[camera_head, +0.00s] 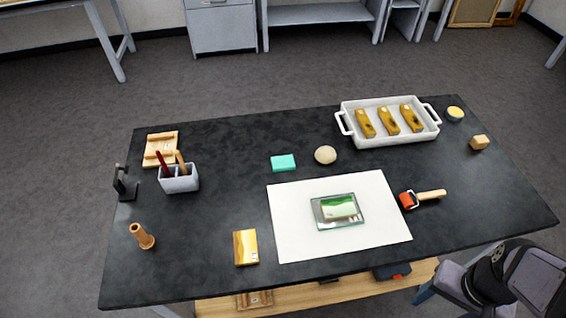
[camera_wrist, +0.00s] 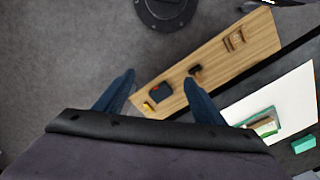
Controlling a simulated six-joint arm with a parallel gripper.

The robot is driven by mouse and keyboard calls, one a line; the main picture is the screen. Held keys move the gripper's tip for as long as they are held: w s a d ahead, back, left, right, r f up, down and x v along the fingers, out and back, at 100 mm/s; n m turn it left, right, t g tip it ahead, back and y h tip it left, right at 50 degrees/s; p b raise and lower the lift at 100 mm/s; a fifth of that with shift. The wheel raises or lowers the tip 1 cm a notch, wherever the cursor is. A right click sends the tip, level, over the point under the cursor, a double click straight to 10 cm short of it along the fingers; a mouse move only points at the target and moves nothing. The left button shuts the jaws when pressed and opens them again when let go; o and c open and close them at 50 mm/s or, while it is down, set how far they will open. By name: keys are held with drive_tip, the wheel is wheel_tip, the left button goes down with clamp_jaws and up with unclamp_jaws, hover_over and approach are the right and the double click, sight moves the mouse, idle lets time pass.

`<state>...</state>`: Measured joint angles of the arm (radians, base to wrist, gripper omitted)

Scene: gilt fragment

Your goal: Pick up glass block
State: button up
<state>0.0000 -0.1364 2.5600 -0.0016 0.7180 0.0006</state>
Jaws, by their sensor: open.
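The glass block (camera_head: 325,224) is a clear, flat slab with greenish edges. In the wrist view the glass block (camera_wrist: 262,115) is at the right, partly cut off by my gripper. My gripper (camera_wrist: 159,76) is open and empty, its fingers wide apart. It is off the table's near right side, apart from the glass block.
A red-headed roller (camera_head: 409,200) lies right of the sheet. A pale round object (camera_head: 325,155) and a teal block (camera_head: 283,162) are behind it, a yellow block (camera_head: 245,247) at left. A white tray (camera_head: 350,125) holds gold-coloured pieces. A wooden shelf (camera_wrist: 245,55) is below the table.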

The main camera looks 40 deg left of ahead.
drive_tip(key=o, duration=0.4)
